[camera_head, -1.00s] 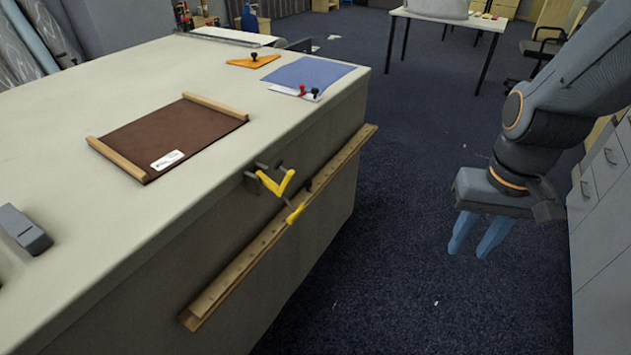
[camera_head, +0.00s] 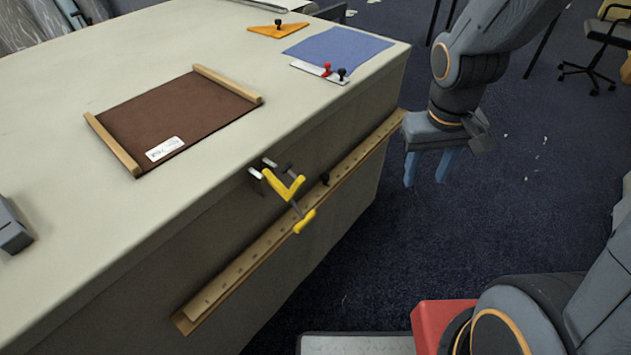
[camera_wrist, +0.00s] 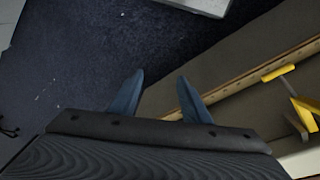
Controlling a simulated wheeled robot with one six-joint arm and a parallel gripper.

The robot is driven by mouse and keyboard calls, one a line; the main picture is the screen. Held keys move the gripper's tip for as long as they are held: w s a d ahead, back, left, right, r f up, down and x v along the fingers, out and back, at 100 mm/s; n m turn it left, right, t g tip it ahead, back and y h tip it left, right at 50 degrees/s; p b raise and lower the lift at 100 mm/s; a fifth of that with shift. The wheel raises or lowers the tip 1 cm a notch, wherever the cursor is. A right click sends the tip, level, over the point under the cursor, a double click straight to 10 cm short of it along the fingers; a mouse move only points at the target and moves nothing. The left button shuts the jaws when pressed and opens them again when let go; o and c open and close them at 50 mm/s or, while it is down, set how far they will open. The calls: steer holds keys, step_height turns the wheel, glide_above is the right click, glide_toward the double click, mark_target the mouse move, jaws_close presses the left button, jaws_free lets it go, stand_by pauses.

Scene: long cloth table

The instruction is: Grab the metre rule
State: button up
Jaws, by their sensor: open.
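A long wooden strip with dark marks (camera_head: 245,265), which looks like the metre rule, runs slantwise along the table's side below the top. I cannot tell where the rule ends and its wooden backing begins. A yellow-handled clamp (camera_head: 284,185) hangs from the table edge and crosses in front of it. A small black knob (camera_head: 325,178) stands near its middle. My gripper (camera_head: 425,178) is open and empty, pointing down beside the strip's far end, apart from it. In the wrist view, the strip (camera_wrist: 235,85) lies right of my open fingers (camera_wrist: 160,78).
The cloth-covered table (camera_head: 60,290) carries a brown board with wooden bars (camera_head: 180,115), a blue sheet (camera_head: 335,48), an orange set square (camera_head: 278,30) and a grey block (camera_head: 10,230). A chair (camera_head: 605,35) stands at the far right.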

steer(key=w+a+f+n+t, duration=0.1)
steer(key=w+f+n+t, duration=0.2)
steer(key=w, duration=0.6)
steer(key=n+y+b, duration=0.3)
steer(key=n+y, duration=0.3)
glide_toward(327, 176)
step_height(327, 176, down, 2)
steer(key=a, duration=0.1)
steer(key=shift+g, duration=0.4)
steer(key=shift+w+b+x, duration=0.15)
steer(key=shift+w+x, duration=0.05)
steer(key=shift+x, duration=0.8)
steer(key=shift+w+b+x, duration=0.15)
steer(key=shift+x, duration=0.85)
steer(key=shift+w+b+x, duration=0.15)
steer(key=shift+w+x, duration=0.05)
steer(key=shift+x, duration=0.85)
steer(key=shift+r, duration=0.2)
steer(key=shift+c, duration=0.3)
jaws_close()
